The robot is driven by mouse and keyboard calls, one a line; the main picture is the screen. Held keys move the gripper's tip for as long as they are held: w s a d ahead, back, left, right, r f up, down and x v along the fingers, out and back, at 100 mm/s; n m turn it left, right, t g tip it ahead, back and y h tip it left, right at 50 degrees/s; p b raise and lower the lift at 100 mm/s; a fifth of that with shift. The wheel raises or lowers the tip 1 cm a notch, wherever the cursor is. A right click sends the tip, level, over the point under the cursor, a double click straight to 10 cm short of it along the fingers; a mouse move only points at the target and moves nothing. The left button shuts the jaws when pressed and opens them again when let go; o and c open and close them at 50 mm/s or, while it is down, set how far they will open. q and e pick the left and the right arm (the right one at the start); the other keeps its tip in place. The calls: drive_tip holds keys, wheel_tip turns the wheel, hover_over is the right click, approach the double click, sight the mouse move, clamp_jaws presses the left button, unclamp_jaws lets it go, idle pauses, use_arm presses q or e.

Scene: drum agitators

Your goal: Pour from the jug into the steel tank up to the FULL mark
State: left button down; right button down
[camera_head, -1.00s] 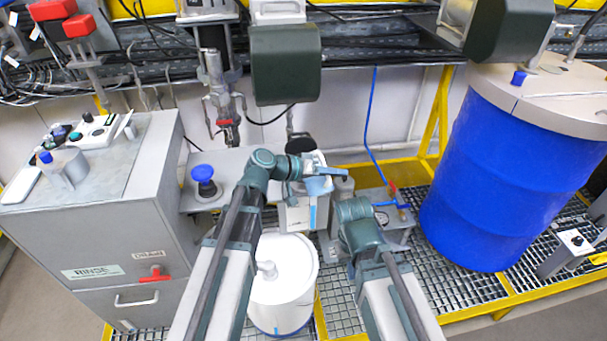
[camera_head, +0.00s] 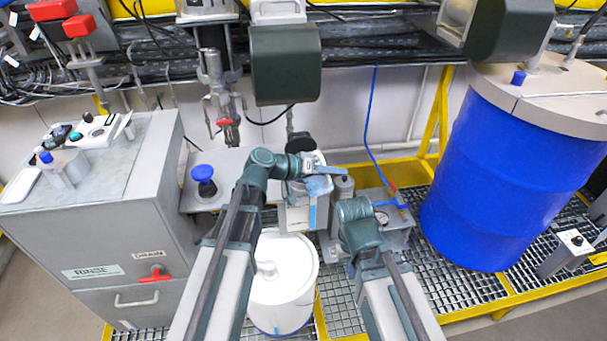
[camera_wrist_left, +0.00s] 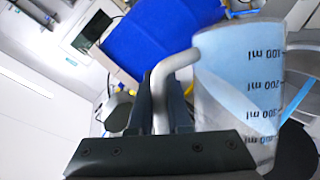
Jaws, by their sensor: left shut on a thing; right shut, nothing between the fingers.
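In the left wrist view the jug (camera_wrist_left: 235,95) is clear with black millilitre marks and holds light-blue liquid. The liquid's edge runs slanted across the marks, so the jug is tilted. My left gripper (camera_wrist_left: 160,105) is shut on its grey bent handle (camera_wrist_left: 178,65). In the head view my left gripper (camera_head: 325,172) is at the middle, and the jug (camera_head: 318,186) shows light blue beside it, partly covered. The steel tank (camera_head: 294,218) seems to be the grey body just below, with a blue strip on its front. I cannot read a FULL mark. My right gripper's fingers are hidden behind its arm.
A white lidded drum (camera_head: 285,285) stands in front of the tank. A grey cabinet (camera_head: 110,220) labelled RINSE is at the left, and a large blue drum (camera_head: 490,180) at the right. A dark green motor housing (camera_head: 285,65) hangs above. A gauge unit (camera_head: 395,232) stands right of the tank.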

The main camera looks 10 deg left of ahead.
use_arm(q)
drive_tip(key=shift+w+a+r+n+g+h, duration=0.4)
drive_tip(key=shift+n+h, duration=0.1)
drive_tip(key=shift+n, duration=0.3)
idle(6.9)
